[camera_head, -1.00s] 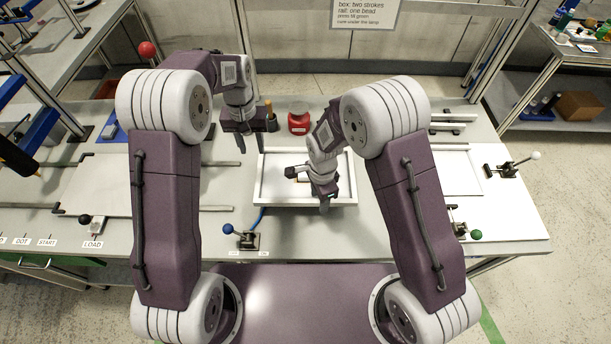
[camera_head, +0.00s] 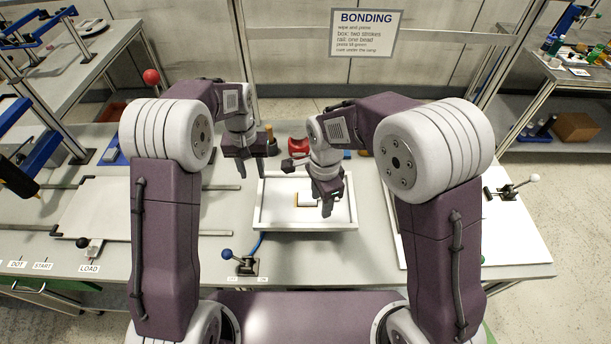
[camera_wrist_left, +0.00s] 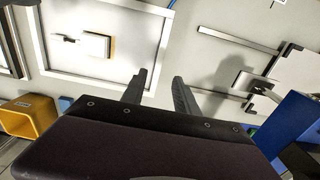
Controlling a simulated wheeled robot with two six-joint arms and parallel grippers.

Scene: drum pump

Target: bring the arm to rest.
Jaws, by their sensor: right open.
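My left gripper (camera_head: 246,172) hangs over the bench, left of the white tray (camera_head: 305,225). In the left wrist view its two fingers (camera_wrist_left: 159,88) stand apart with nothing between them. My right gripper (camera_head: 325,204) is over the tray, fingers pointing down, open. A small pale box with a tan edge (camera_head: 308,200) lies in the tray beside the right gripper, partly hidden by it. In the left wrist view the box (camera_wrist_left: 97,45) also shows inside the tray's frame. I cannot tell the right gripper's exact height above the tray.
A blue-knobbed lever (camera_head: 228,254) stands at the bench's front edge. A red container (camera_head: 298,144) stands behind the tray. A white-knobbed lever (camera_head: 512,189) is at the right. A flat plate (camera_head: 95,210) lies at the left. A yellow bin (camera_wrist_left: 28,117) shows in the left wrist view.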

